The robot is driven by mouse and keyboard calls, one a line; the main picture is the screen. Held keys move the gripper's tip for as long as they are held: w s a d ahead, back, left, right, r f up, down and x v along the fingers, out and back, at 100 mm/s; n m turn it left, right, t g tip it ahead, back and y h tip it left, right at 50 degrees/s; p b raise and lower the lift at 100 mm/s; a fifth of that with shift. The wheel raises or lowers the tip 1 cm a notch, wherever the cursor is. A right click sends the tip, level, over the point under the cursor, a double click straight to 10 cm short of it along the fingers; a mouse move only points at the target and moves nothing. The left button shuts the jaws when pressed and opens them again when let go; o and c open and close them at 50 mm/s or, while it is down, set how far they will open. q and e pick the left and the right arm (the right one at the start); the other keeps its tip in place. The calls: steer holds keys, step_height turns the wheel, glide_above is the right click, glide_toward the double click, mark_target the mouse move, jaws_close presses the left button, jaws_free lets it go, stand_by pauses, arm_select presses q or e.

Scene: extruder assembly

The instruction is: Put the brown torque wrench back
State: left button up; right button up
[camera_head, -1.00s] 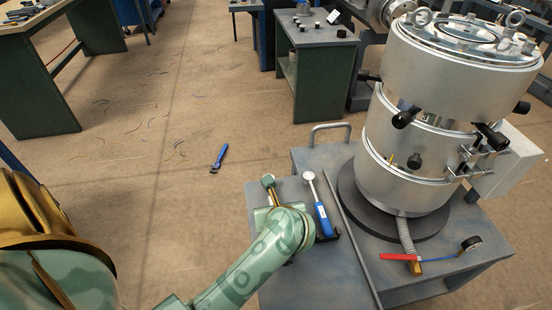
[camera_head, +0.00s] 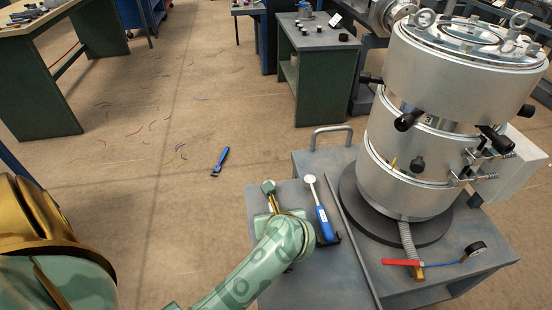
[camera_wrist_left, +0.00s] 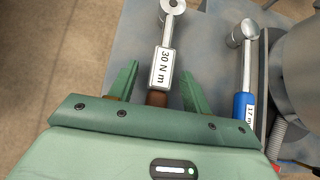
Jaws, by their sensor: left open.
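The brown torque wrench (camera_wrist_left: 161,66) lies on the grey cart top, its head pointing away from me. It has a steel head, a white "30 N m" label and a brown handle. In the left wrist view my left gripper (camera_wrist_left: 158,72) is open, one green finger on each side of the wrench, with gaps visible. The handle's near part is hidden under the gripper body. My right gripper is not in view.
A blue-handled torque wrench (camera_head: 322,218) lies close to the right of my left gripper. A red-handled hose fitting (camera_head: 405,262) lies at the front. A blue tool (camera_head: 221,160) is on the floor.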

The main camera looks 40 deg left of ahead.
arm_select(q)
steer(key=s+d+r+m+t+h+p, duration=0.1)
steer(key=s+d+r+m+h+p, duration=0.1)
steer(key=r+p, duration=0.6)
steer(key=s+d+r+m+t+h+p, duration=0.1)
steer(key=s+d+r+m+h+p, duration=0.1)
steer(key=r+p, duration=0.5)
steer(key=s+d+r+m+t+h+p, duration=0.1)
steer(key=r+m+p, duration=0.4)
steer(key=r, duration=1.1)
steer(key=d+h+p, duration=0.1)
steer(key=d+p, duration=0.1)
steer(key=p, duration=0.1)
steer(key=shift+s+d+r+h+p, duration=0.2)
steer(key=shift+s+r+h+p, duration=0.1)
steer(key=shift+s+r+p, duration=0.1)
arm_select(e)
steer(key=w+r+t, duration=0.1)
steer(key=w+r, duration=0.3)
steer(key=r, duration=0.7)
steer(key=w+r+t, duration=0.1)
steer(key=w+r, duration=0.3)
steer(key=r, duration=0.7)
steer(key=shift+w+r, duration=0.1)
